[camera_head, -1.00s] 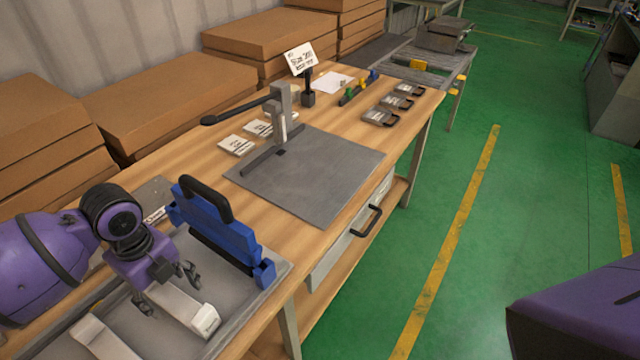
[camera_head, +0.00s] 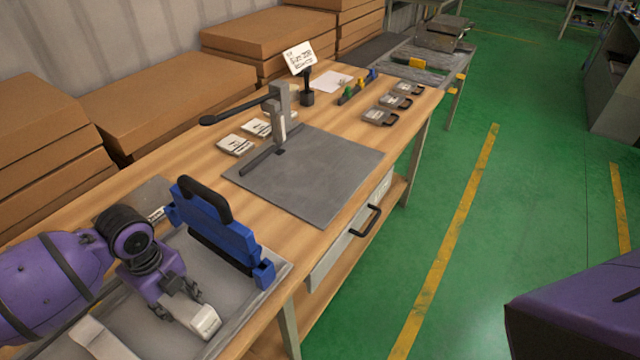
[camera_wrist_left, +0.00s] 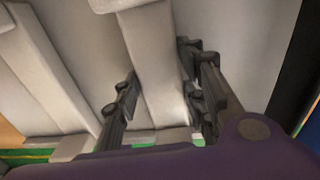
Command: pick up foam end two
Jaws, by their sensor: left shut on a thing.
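A pale white foam end (camera_head: 206,322) is in the grey tray at the lower left of the head view. My left gripper (camera_head: 182,303) is shut on it, one finger on each side, and hides part of it. In the left wrist view the held foam end (camera_wrist_left: 165,75) runs between the two fingers. A second pale foam end (camera_head: 92,338) lies to the left in the tray, apart from the gripper; it also shows in the left wrist view (camera_wrist_left: 40,80). I cannot tell whether the held piece is clear of the tray. My right gripper is out of view.
A blue holder with a black handle (camera_head: 218,228) stands close beyond the gripper on the tray (camera_head: 268,290). Farther along the table are a grey plate with a lever press (camera_head: 325,175), white packets (camera_head: 235,144) and several black-handled items. Cardboard boxes (camera_head: 165,95) line the back.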

